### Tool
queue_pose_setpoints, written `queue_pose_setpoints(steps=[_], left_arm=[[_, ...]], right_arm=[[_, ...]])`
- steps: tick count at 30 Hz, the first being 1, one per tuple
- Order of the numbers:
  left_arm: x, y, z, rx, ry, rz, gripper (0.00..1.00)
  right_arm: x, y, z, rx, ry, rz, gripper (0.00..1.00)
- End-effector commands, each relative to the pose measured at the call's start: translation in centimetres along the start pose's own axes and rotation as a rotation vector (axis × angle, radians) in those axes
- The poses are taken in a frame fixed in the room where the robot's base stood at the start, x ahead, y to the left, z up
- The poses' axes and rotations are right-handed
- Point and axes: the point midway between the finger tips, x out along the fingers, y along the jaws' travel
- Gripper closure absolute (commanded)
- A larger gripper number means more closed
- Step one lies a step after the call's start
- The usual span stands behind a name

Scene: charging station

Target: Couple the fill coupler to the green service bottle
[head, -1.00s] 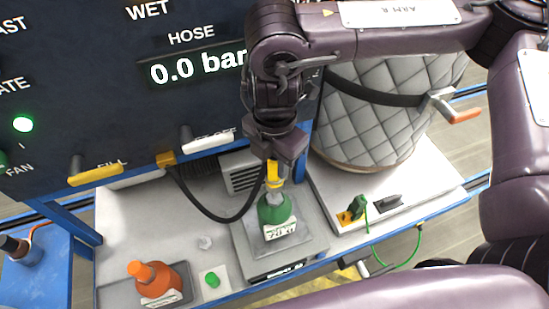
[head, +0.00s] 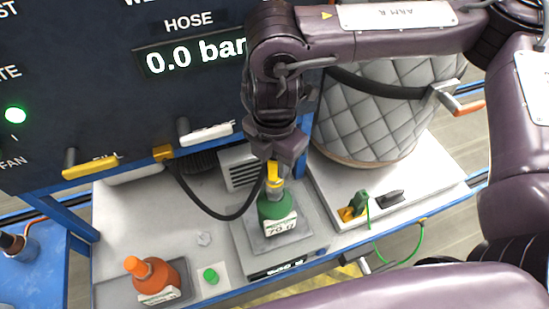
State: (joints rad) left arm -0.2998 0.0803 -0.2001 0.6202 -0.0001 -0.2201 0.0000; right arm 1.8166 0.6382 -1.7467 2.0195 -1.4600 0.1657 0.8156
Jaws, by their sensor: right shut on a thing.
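The green service bottle (head: 274,212) stands upright on a grey scale (head: 262,262) in the middle of the bench. A yellow fill coupler (head: 273,176) with a black hose (head: 212,214) sits at the top of the bottle's neck. It looks in line with the neck, but I cannot tell whether it is locked on. My right gripper (head: 276,160) points down from above and is shut on the coupler; its fingers partly hide the coupler's top. My left gripper is not in view.
An orange bottle (head: 153,281) stands in a tray at the front left, beside a green cap (head: 210,275). The dark panel (head: 110,110) with a yellow FILL lever (head: 90,167) rises behind. A quilted grey tank (head: 385,115) stands back right.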

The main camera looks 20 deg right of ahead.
Motion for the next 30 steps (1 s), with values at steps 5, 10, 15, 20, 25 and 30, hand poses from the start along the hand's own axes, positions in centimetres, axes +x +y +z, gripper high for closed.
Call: queue_pose_setpoints(steps=[5,10,15,20,25,30], left_arm=[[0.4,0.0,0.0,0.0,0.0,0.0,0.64],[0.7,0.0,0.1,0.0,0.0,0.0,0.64],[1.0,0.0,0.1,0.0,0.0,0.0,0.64],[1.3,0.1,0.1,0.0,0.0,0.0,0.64],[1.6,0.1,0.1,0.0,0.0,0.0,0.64],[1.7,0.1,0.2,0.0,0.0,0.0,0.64]], right_arm=[[0.5,0.0,0.0,0.0,0.0,0.001,1.0],[0.9,0.0,0.0,0.0,0.0,0.001,1.0],[1.4,0.0,0.0,0.0,0.0,0.002,1.0],[1.8,0.0,0.0,0.0,0.0,0.002,1.0],[2.2,0.0,0.0,0.0,0.0,0.001,1.0],[2.4,0.0,0.0,0.0,0.0,0.001,0.68]])
